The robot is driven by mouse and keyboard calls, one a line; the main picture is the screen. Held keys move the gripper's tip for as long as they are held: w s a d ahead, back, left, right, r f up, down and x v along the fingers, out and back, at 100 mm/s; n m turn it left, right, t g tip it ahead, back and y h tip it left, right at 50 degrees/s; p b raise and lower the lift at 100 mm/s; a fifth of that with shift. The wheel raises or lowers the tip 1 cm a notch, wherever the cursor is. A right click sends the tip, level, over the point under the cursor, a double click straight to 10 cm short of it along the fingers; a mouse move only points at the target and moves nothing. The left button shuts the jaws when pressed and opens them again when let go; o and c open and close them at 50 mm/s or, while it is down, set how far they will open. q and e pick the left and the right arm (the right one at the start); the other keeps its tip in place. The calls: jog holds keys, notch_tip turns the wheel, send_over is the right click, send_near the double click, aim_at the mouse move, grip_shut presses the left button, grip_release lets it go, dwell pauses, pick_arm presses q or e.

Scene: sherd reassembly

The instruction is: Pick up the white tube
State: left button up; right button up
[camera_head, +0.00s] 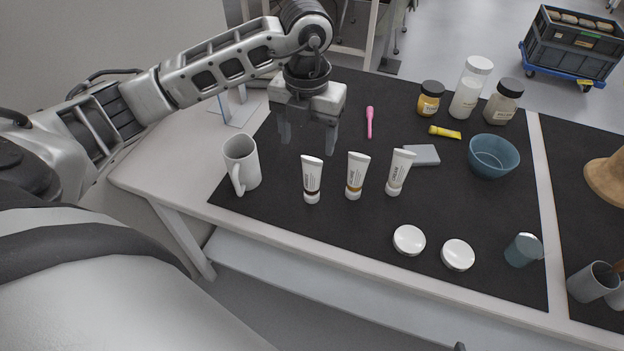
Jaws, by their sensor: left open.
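Three white tubes with printed fronts stand upright, caps down, on the black mat (290,215). My right gripper is not in view.
A white mug (241,165) stands left of the tubes. Behind them are a pink tool (370,121), a grey block (422,155), a yellow tube (445,132), a blue bowl (493,156) and several jars. Two white lids (409,239) (458,254) lie in front.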

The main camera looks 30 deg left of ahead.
aim_at(312, 159)
pick_arm(q)
notch_tip(312, 159, down, 2)
jog(key=shift+f, duration=0.1)
jog(key=shift+d+f+p, duration=0.25)
jog(key=shift+f, duration=1.1)
jog(key=shift+d+f+p, duration=0.2)
jog(key=shift+f+p, duration=0.05)
jog(key=shift+f, duration=1.1)
jog(key=c, duration=1.1)
